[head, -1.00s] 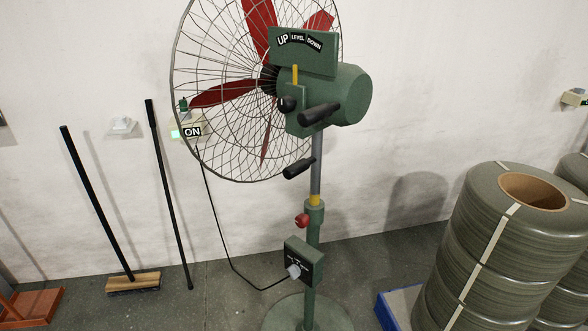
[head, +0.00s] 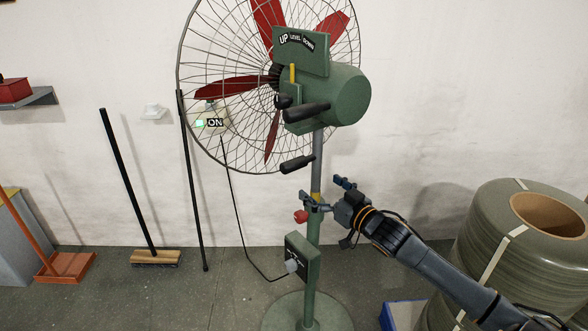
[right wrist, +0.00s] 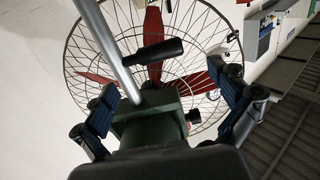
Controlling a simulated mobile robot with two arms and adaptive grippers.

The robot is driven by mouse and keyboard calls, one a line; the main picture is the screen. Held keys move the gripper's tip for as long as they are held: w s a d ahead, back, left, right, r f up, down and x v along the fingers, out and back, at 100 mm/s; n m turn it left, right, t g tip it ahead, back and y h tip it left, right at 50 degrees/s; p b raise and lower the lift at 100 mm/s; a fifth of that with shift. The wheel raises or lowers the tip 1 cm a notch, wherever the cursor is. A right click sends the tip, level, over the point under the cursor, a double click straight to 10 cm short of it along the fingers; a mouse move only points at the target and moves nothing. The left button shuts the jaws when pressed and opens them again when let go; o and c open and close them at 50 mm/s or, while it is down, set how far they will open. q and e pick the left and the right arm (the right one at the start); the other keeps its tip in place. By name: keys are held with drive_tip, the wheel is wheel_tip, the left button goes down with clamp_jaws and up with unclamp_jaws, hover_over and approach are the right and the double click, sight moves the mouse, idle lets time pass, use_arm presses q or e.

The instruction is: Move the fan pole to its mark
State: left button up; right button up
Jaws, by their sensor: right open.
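The fan pole shows as a thin grey upper tube (head: 317,160) with a yellow band (head: 315,197) at its lower end, above a thicker green tube (head: 313,242). A red knob (head: 300,217) sits at the joint. The fan head (head: 345,92) is on top. My right gripper (head: 326,191) is open at the height of the yellow band, its fingers around or beside the pole; I cannot tell if they touch. My left gripper is out of view.
A control box (head: 302,258) with a cable is on the lower pole, above a round base (head: 335,315). A broom (head: 155,257) and a black rod (head: 194,200) lean on the wall.

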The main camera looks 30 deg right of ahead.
sight(295, 169)
drive_tip(key=w, duration=0.7)
drive_tip(key=w+p, duration=0.1)
drive_tip(key=w, duration=0.3)
drive_tip(key=shift+w+a, duration=0.1)
drive_tip(key=shift+a, duration=0.15)
